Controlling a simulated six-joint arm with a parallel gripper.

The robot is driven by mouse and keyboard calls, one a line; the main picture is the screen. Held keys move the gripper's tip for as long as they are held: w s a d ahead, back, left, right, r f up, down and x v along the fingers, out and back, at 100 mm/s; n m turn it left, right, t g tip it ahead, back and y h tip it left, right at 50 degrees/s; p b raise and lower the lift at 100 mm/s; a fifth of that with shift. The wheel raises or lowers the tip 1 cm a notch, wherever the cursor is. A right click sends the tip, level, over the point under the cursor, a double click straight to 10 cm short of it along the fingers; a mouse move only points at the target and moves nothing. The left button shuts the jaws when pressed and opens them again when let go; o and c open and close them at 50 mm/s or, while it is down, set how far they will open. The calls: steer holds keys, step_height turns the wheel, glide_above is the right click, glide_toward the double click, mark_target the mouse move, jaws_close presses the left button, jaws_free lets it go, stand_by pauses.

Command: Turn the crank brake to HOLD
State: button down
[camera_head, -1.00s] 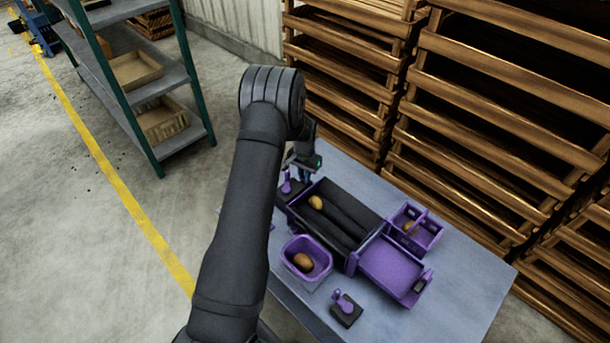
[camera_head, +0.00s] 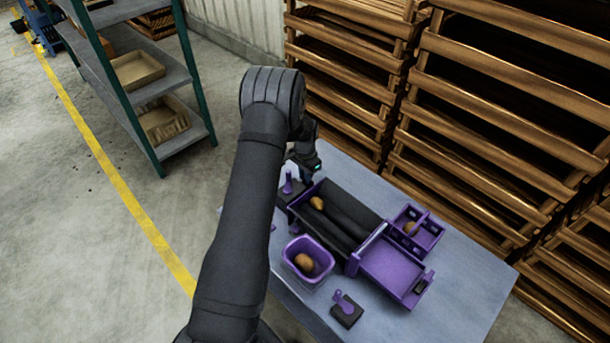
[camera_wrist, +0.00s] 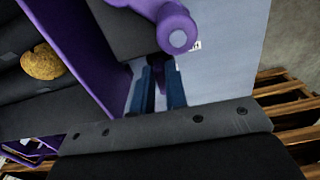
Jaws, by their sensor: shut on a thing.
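My gripper (camera_head: 308,164) is at the far left end of the grader, beside a purple lever (camera_head: 288,184) on a dark block. In the wrist view, the two blue fingers (camera_wrist: 158,82) are closed, with a sliver of purple between them. A purple arm with a round pale-faced end (camera_wrist: 178,38) lies just beyond the fingers, over a dark block (camera_wrist: 120,32). Which purple part is gripped is partly hidden. A second purple lever (camera_head: 343,300) stands on a black block at the table's front. No HOLD mark is readable.
The dark trough (camera_head: 340,220) of the grader holds a potato (camera_head: 317,203), also in the wrist view (camera_wrist: 42,62). A purple bin (camera_head: 290,262) with a potato, a purple tray (camera_head: 393,268) and a divided box (camera_head: 425,225) stand nearby. Wooden crates rise behind the table.

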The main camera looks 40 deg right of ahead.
steer(key=c, duration=1.4)
jaws_free()
steer(key=shift+c, duration=0.2)
steer(key=shift+r, duration=0.1)
step_height(320, 180, up, 17)
steer(key=shift+r, duration=0.15)
step_height(320, 180, down, 18)
steer(key=shift+r, duration=0.25)
steer(key=shift+r, duration=0.1)
